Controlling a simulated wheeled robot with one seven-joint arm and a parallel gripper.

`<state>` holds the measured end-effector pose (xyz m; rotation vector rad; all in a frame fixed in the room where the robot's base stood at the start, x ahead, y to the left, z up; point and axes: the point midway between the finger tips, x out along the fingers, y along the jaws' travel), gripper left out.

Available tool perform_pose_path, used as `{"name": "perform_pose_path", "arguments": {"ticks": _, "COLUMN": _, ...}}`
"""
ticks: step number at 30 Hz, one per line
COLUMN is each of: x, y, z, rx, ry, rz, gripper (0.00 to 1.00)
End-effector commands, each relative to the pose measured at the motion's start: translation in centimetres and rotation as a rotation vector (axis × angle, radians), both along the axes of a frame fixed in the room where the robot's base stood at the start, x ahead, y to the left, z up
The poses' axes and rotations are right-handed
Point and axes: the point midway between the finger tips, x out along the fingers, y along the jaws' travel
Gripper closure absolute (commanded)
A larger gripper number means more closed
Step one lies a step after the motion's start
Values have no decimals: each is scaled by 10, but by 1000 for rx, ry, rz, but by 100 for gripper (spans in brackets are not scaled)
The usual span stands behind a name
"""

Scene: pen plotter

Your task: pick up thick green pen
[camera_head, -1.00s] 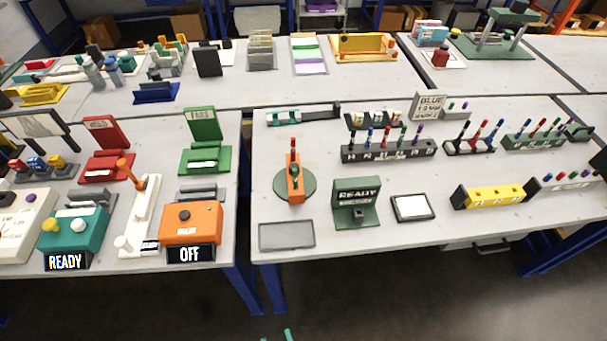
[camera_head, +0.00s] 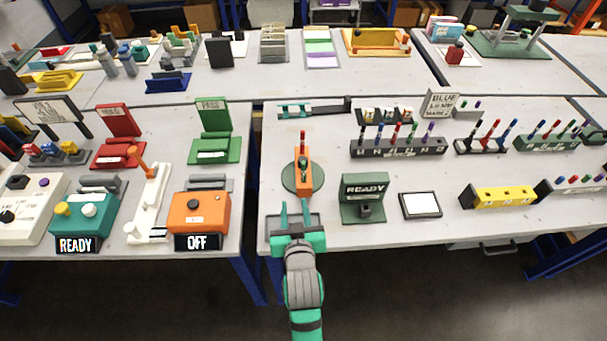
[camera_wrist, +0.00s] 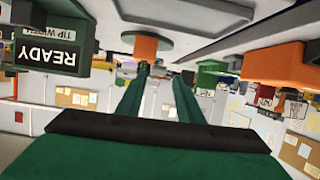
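A green-capped pen (camera_head: 412,133) stands upright in a black labelled rack (camera_head: 398,149) among several pens of other colours. I cannot tell from this distance which green pen is the thick one. My gripper (camera_head: 296,213) is open and empty above the grey tray at the table's front edge, well left of and nearer than the racks. Its spread fingers also show in the wrist view (camera_wrist: 160,82), with no pen between them.
An orange holder with a red-topped pen (camera_head: 303,172) stands on a green disc just beyond my gripper. A green READY stand (camera_head: 364,199), a white-topped pad (camera_head: 421,205) and a yellow block (camera_head: 498,196) line the front. A gap separates the left table.

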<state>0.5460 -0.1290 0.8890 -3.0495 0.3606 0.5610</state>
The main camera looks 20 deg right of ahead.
Motion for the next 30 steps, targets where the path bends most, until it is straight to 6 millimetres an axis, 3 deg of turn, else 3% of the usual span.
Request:
{"name": "perform_pose_path", "arguments": {"ticks": 1, "x": 13, "y": -9, "z": 13, "rx": 1, "ry": -5, "rz": -11, "gripper": 67}}
{"name": "perform_pose_path", "arguments": {"ticks": 6, "x": 39, "y": -30, "z": 40, "rx": 12, "ry": 12, "rz": -36, "gripper": 67}}
{"name": "perform_pose_path", "arguments": {"ticks": 12, "x": 53, "y": -41, "z": 56, "rx": 21, "ry": 24, "rz": -49, "gripper": 67}}
{"name": "perform_pose_path", "arguments": {"ticks": 24, "x": 97, "y": -55, "z": 39, "rx": 22, "ry": 28, "rz": -50, "gripper": 67}}
{"name": "perform_pose_path", "arguments": {"ticks": 30, "x": 107, "y": -59, "z": 35, "rx": 22, "ry": 28, "rz": -50, "gripper": 67}}
